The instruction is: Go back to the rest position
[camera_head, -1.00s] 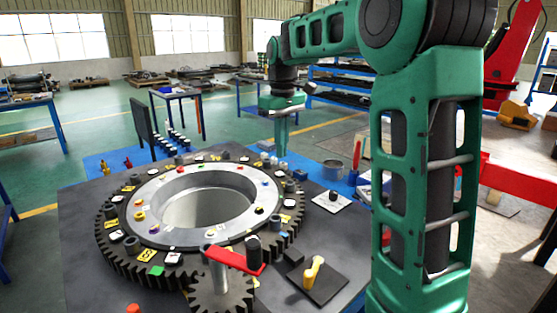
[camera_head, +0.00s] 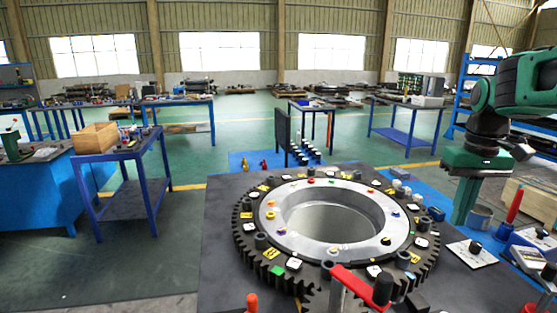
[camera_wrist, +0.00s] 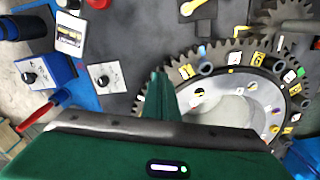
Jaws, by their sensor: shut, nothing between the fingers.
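My gripper (camera_head: 466,203) is at the right of the head view, green, pointing down beside the large gear ring on the dark table. In the wrist view my gripper (camera_wrist: 160,97) shows its fingers together with nothing between them. The large dark gear (camera_head: 245,240) carries a silver ring (camera_head: 272,222) with several small coloured pieces and labels around it. The gear also shows in the wrist view (camera_wrist: 185,62), to the right of the fingers. Whether the fingertips are clear of the table surface is hard to tell.
Near the gripper are a grey cup (camera_head: 481,216), a red-handled tool (camera_head: 515,205) and a white plate with a black knob (camera_head: 472,252). A red crank arm (camera_head: 352,287) stands at the front. Blue workbenches stand left and behind, with open green floor (camera_head: 255,130) between.

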